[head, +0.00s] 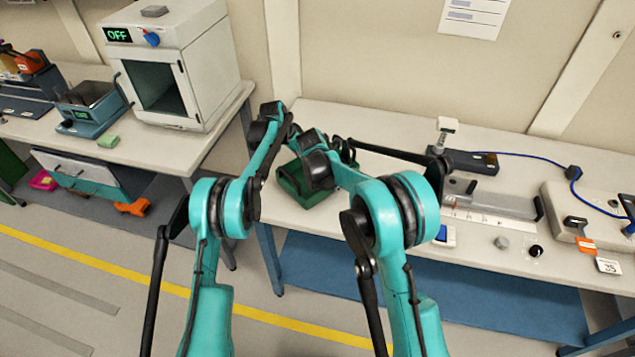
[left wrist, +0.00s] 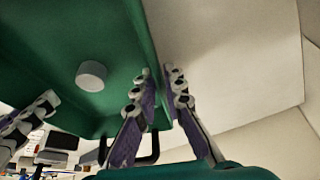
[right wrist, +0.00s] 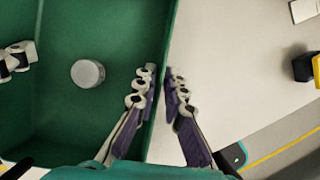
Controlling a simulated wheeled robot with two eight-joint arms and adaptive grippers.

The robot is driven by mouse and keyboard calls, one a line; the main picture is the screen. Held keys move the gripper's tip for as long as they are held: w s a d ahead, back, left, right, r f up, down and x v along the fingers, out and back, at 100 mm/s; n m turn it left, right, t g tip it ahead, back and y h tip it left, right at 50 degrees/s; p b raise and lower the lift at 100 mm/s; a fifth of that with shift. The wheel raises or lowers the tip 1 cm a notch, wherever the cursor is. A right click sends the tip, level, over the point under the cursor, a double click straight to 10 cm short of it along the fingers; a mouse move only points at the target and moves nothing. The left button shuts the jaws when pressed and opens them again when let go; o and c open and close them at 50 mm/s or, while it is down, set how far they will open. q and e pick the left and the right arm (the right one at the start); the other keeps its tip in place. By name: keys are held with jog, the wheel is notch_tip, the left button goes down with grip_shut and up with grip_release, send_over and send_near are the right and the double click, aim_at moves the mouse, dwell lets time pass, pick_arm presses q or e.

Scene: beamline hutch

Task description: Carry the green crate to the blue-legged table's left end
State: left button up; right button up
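The green crate (head: 290,179) is at the left end of the blue-legged table (head: 365,118), near its front edge, partly hidden by my arms. I cannot tell whether it rests on the top or hangs just above it. A small white round piece (right wrist: 88,73) lies inside it and also shows in the left wrist view (left wrist: 91,75). My left gripper (left wrist: 158,80) has its fingers closed either side of one crate wall. My right gripper (right wrist: 161,80) is closed the same way on another part of the wall. Both are largely hidden in the head view.
A white oven-like cabinet (head: 183,80) marked OFF stands on the left bench, with a blue-grey device (head: 88,108) beside it. A grey instrument (head: 495,203), a dark block with a blue cable (head: 470,161) and small knobs occupy the table's middle and right. The back left tabletop is clear.

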pick_arm(q)
jog(key=shift+o, duration=0.6)
jog(key=shift+r, duration=0.15)
pick_arm(e)
jog(key=shift+o, duration=0.6)
jog(key=shift+r, duration=0.15)
jog(key=shift+a+r, duration=0.15)
jog(key=shift+r, duration=0.05)
pick_arm(q)
jog(key=v, duration=1.2)
pick_arm(e)
jog(key=v, duration=1.1)
jog(key=shift+r, duration=0.3)
pick_arm(q)
jog(key=shift+s, duration=0.1)
pick_arm(e)
jog(key=shift+s, duration=0.1)
